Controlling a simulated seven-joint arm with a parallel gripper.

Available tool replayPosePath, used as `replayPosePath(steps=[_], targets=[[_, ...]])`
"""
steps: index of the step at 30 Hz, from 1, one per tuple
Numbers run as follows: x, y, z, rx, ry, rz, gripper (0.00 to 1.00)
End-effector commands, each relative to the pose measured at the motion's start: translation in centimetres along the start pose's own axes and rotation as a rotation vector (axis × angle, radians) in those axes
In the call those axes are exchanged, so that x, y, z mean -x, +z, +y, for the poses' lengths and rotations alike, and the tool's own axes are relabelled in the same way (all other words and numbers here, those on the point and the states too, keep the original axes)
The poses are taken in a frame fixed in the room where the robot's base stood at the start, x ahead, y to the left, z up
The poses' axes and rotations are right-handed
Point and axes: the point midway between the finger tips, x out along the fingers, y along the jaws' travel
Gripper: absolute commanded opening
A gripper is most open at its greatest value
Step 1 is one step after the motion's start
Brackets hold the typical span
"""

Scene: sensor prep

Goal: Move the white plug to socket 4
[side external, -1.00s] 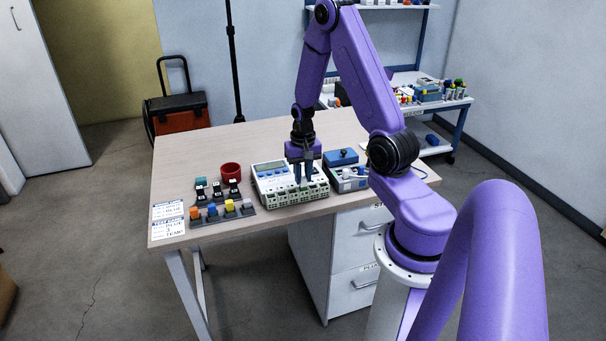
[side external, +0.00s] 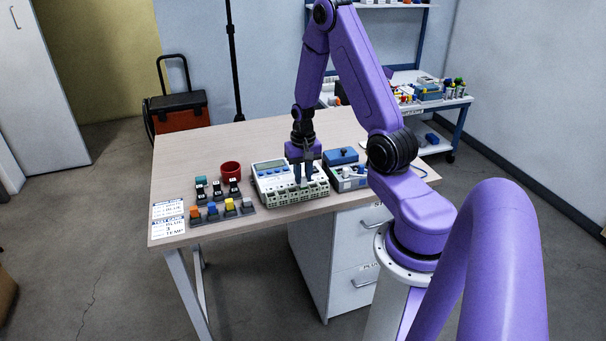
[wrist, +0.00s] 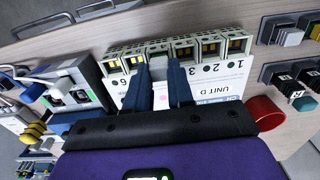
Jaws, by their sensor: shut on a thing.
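The white plug (wrist: 158,73) is between my gripper's (wrist: 160,66) two blue fingertips in the wrist view, and the fingers hide most of it. My gripper is shut on it and points down at the terminal row of the white meter unit (side external: 266,182). In the wrist view the unit (wrist: 218,82) has a row of green-cream sockets with printed numbers 1, 2 and 3 visible from the right. The fingers are at the socket just left of number 3, the fourth from the right. I cannot tell how deep the plug sits there. In the side view my gripper (side external: 304,181) hides the plug.
A blue-topped grey box (side external: 348,177) stands close to the right of the unit. The table's back area is clear.

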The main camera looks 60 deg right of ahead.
Motion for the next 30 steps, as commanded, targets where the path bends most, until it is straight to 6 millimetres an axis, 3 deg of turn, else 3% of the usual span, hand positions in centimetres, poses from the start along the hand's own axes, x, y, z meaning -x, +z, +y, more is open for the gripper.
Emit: replayPosePath(steps=[9, 10, 12, 13, 19, 20, 30], targets=[[-0.21, 0.09, -0.02, 0.001, 0.001, -0.002, 0.00], [-0.21, 0.09, -0.02, 0.001, 0.001, -0.002, 0.25], [-0.20, 0.09, -0.02, 0.001, 0.001, -0.002, 0.48], [-0.20, 0.08, -0.02, 0.001, 0.001, -0.002, 0.52], [-0.19, 0.05, -0.01, 0.001, 0.000, -0.001, 0.52], [-0.19, 0.05, -0.01, 0.000, 0.000, -0.001, 0.60], [-0.02, 0.00, -0.02, 0.000, 0.000, 0.000, 0.60]])
